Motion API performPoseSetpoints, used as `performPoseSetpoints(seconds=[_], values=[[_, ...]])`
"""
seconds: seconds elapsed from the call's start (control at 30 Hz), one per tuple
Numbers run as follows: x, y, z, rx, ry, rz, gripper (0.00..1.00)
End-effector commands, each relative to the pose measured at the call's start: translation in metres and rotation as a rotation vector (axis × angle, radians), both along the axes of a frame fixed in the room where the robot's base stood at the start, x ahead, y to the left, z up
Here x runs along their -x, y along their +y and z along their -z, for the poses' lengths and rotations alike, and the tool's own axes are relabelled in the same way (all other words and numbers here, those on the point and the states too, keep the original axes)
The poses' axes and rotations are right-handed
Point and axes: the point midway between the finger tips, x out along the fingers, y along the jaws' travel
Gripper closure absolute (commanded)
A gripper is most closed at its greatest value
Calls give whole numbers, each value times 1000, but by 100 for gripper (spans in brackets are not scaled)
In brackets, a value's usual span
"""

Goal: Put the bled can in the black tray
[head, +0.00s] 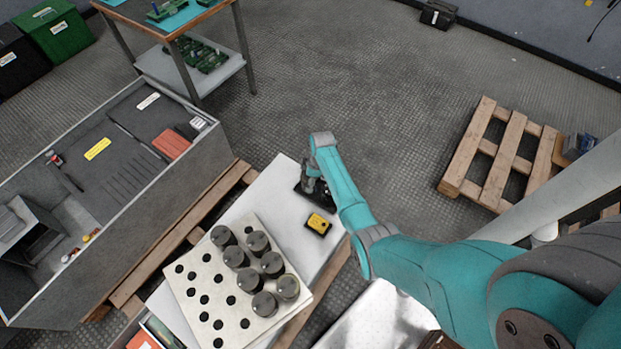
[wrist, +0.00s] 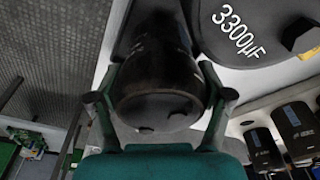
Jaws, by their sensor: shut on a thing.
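My gripper (head: 312,184) is shut on a dark cylindrical can (wrist: 160,85), which fills the middle of the wrist view between the fingers (wrist: 160,105). Two small marks show on its near end. In the head view my gripper is over a black tray (head: 323,204) on the white bench top, and the arm hides part of it. I cannot tell whether the can touches the tray.
A yellow meter (head: 318,224) lies beside the black tray. A pale perforated board (head: 190,290) with several dark cans (head: 258,243) and empty holes is to the left.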

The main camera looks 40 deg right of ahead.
Motion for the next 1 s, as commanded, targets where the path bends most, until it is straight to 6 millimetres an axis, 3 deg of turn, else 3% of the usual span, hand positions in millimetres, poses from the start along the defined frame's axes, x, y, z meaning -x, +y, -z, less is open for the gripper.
performPoseSetpoints(seconds=[0.63,0.67,0.7,0.77,1.0], values=[[-1,0,1,1,-2,0,83],[-1,0,1,1,-2,0,19],[-1,0,1,1,-2,0,9],[-1,0,1,0,-1,0,0],[0,0,1,1,-1,0,0]])
